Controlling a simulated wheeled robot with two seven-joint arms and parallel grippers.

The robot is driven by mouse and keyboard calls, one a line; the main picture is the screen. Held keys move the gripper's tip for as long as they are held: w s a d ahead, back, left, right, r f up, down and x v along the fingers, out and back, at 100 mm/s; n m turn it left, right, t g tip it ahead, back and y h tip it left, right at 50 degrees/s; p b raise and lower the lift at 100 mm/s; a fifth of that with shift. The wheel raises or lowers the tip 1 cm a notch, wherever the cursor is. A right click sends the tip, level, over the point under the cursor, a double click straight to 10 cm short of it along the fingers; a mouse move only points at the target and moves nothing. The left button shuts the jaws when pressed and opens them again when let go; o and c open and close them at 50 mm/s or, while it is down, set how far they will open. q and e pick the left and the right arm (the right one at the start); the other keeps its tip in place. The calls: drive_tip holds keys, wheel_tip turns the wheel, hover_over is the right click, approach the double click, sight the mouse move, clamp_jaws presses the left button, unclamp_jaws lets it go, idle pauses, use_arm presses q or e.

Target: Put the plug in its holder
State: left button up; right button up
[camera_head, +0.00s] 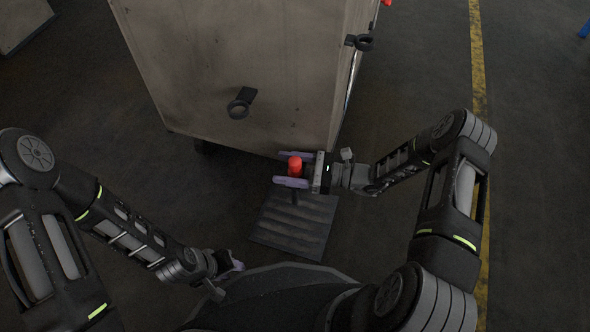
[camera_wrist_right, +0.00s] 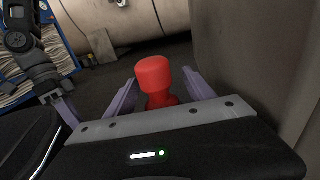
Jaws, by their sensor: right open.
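The red plug (camera_head: 295,165) stands upright between the fingers of my right gripper (camera_head: 293,169), in front of the cabinet's lower edge. In the right wrist view the plug (camera_wrist_right: 155,78) shows a wide red head above a narrower red body, with the open fingers of the right gripper (camera_wrist_right: 160,88) on either side. A gap shows beside the plug's head. A black ring holder (camera_head: 239,107) sticks out of the cabinet front, and another black ring (camera_head: 361,42) is at its right edge. My left gripper (camera_head: 232,262) is low at left, away from the plug; its jaw state is unclear.
The large beige cabinet (camera_head: 230,60) stands just beyond the right gripper. A yellow line (camera_head: 478,60) runs along the floor at right. Open floor lies left of the cabinet.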

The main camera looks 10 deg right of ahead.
drive_tip(key=shift+w+a, duration=0.1)
drive_tip(key=shift+a, duration=0.2)
idle(0.4)
clamp_jaws()
idle(0.5)
